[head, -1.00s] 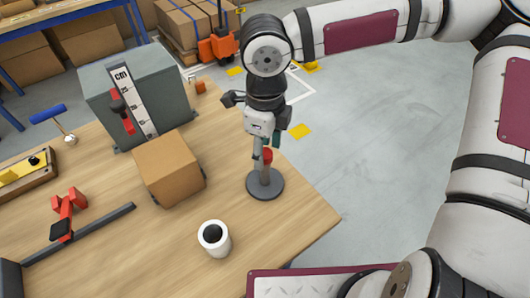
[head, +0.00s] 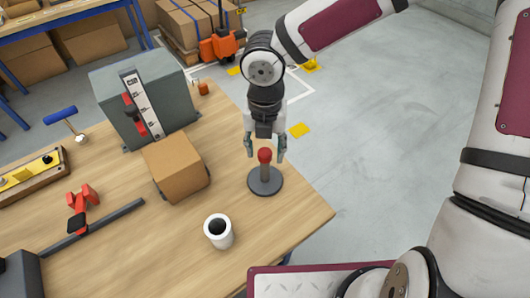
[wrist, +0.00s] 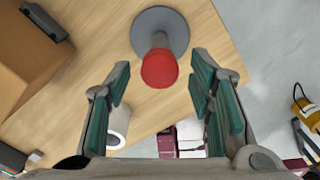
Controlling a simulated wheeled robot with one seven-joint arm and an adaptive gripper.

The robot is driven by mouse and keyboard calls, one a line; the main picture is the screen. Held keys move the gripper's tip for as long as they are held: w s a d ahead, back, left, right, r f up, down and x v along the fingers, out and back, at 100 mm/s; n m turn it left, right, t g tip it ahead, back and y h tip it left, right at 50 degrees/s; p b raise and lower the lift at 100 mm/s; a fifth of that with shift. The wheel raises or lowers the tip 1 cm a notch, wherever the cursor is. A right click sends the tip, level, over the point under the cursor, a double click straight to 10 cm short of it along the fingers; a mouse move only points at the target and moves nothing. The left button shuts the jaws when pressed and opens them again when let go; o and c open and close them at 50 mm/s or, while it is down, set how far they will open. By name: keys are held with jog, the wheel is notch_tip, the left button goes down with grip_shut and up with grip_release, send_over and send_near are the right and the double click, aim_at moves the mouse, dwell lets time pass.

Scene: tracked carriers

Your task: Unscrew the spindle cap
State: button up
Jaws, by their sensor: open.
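The spindle is a grey post on a round dark base (head: 265,183) near the table's right edge. Its red cap (head: 265,155) sits on top of the upright post. My gripper (head: 265,150) is open and points down, with its fingers to either side of the cap and slightly above or level with it. In the wrist view the red cap (wrist: 160,68) lies between and just beyond the green-padded fingertips of the gripper (wrist: 160,80). No contact with the cap shows. The round base (wrist: 147,25) shows behind it.
A cardboard box (head: 175,166) on a carrier stands left of the spindle. A white cup (head: 219,231) stands in front of it. A grey block with a cm scale (head: 144,95) is at the back left. A red-handled slider rail (head: 110,217) lies at the left.

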jog(key=m, duration=0.5)
jog(key=shift+m+p, duration=0.3)
jog(key=m, duration=0.4)
jog(key=shift+m, duration=0.3)
jog(key=c, duration=1.1)
jog(key=shift+c, duration=0.2)
